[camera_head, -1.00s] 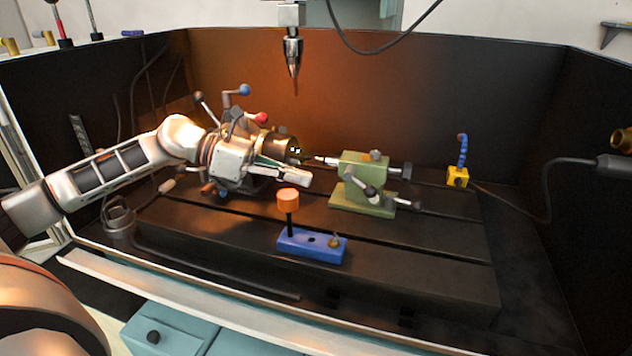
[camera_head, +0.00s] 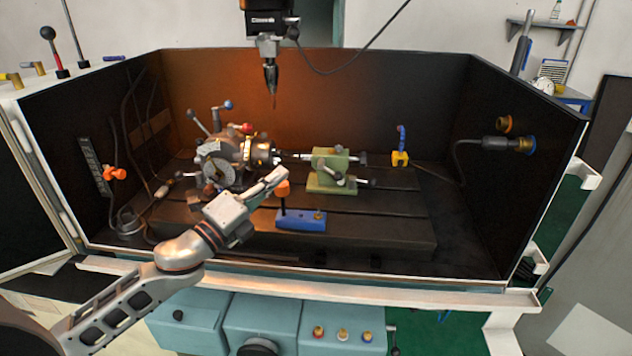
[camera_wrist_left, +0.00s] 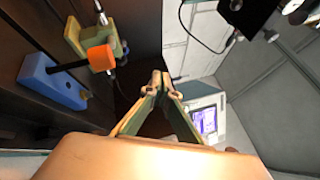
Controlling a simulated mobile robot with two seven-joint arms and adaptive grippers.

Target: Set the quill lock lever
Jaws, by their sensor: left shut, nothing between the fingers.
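The green tailstock (camera_head: 328,181) stands on the dark machine table, right of the indexing chuck (camera_head: 262,153). Its quill points left toward the chuck. A lever (camera_head: 330,170) with a pale handle slants across its front; I cannot tell for certain whether this is the quill lock lever. The tailstock also shows at upper left in the left wrist view (camera_wrist_left: 78,38), partly behind an orange cap. My left gripper (camera_head: 282,174) is shut and empty, in front of the chuck and left of the tailstock, apart from the lever. Its fingertips (camera_wrist_left: 161,82) meet in the wrist view.
A blue block (camera_head: 300,222) with an orange-capped post (camera_head: 283,188) stands close to my left gripper. The spindle (camera_head: 270,75) hangs above. A yellow block with a blue hose (camera_head: 400,158) is at right. Dark enclosure walls surround the table; its front is open.

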